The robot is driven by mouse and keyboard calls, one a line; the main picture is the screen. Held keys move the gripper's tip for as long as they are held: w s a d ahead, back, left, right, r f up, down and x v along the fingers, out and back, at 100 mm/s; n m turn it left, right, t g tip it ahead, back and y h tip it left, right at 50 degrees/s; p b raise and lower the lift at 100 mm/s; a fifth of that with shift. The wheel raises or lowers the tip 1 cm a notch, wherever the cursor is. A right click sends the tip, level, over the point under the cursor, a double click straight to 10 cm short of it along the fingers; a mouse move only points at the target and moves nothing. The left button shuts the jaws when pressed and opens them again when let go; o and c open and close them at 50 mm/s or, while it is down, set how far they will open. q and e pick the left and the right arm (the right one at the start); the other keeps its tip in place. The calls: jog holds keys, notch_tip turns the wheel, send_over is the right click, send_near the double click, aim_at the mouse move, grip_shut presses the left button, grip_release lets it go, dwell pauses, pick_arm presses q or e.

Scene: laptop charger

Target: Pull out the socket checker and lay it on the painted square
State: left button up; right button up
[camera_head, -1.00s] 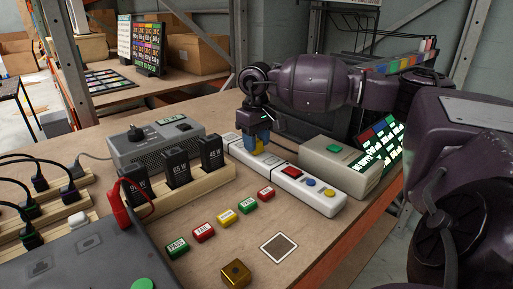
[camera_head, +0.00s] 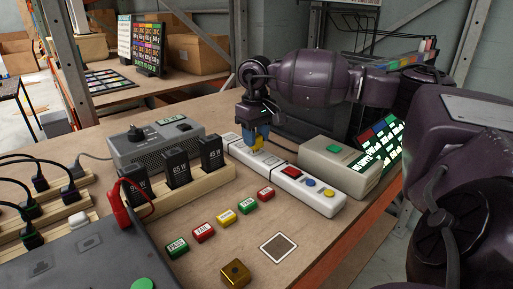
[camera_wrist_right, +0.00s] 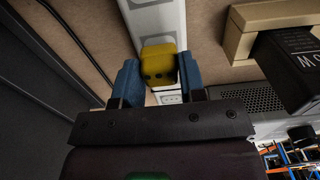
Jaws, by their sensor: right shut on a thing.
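The yellow socket checker (camera_head: 257,147) is at the white power strip (camera_head: 310,191), near the strip's far end. My right gripper (camera_head: 262,138) has blue fingers and is shut on the checker from above. In the right wrist view the yellow checker (camera_wrist_right: 160,62) sits between the two blue fingers of my right gripper (camera_wrist_right: 158,78), over the white strip (camera_wrist_right: 160,18). I cannot tell whether the checker is still seated in a socket or just clear of it. The painted square (camera_head: 279,248), brown with a white outline, lies bare on the table's front part. My left gripper is out of view.
Chargers stand in a wooden rack (camera_head: 200,187) left of the strip. A beige box with a green button (camera_head: 335,160) stands right of it. Small labelled blocks (camera_head: 226,217) and a brass block (camera_head: 236,273) lie near the square. The table edge is close on the right.

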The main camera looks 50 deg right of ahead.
jog(key=shift+r, duration=0.95)
jog(key=shift+r, duration=0.5)
jog(key=shift+r, duration=0.25)
